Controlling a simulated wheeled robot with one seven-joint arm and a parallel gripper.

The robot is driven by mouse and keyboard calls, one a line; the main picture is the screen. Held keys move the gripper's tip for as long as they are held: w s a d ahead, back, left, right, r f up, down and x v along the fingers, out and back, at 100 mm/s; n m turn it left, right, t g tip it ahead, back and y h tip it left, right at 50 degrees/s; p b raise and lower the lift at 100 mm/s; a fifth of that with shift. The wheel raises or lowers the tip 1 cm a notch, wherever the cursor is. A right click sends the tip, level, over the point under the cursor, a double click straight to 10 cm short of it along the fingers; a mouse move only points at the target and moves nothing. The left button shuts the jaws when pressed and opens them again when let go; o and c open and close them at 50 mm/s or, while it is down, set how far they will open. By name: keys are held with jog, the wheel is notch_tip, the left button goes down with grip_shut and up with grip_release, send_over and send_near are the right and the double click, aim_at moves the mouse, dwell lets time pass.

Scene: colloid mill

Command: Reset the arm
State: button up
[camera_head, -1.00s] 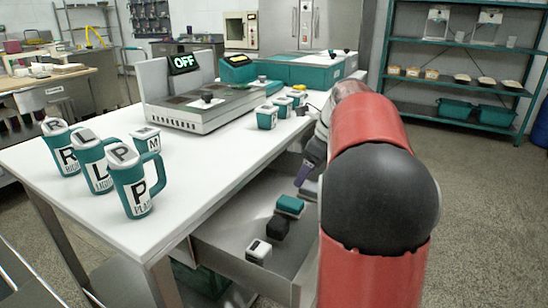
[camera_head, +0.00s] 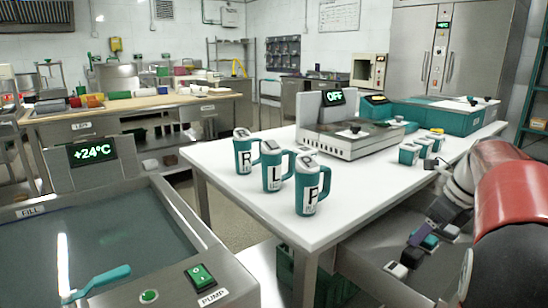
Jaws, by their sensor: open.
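My red, black and white arm (camera_head: 505,200) fills the lower right of the head view. My gripper (camera_head: 418,233) is small and partly hidden by the arm. Its dark and purple end points down over the open metal drawer (camera_head: 352,262) under the white table. It is open, and I see nothing held in it. In the drawer, a white and black block (camera_head: 396,271), a black block (camera_head: 411,257) and a teal block (camera_head: 430,243) sit in a row close to the gripper.
Teal mugs marked R (camera_head: 243,155), L (camera_head: 272,172) and P (camera_head: 306,191) stand on the white table (camera_head: 225,160). A machine reading OFF (camera_head: 345,140) and small teal containers (camera_head: 409,154) stand farther back. A water bath (camera_head: 110,250) is at left front.

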jog(key=s+a+n+h, duration=0.1)
jog(key=s+a+n, duration=1.1)
jog(key=a+n, duration=0.15)
jog(key=s+a+f+n+t+h, duration=0.1)
jog(key=s+a+f+n, duration=0.1)
jog(key=s+n, duration=0.3)
jog(key=s+a+f+n+t, duration=0.1)
jog(key=s+a+f+n, duration=0.2)
jog(key=n, duration=0.7)
jog(key=s+f, duration=0.2)
jog(key=s, duration=0.1)
jog(key=shift+f+h, duration=0.2)
jog(key=shift+h, duration=0.2)
jog(key=shift+s+a, duration=0.1)
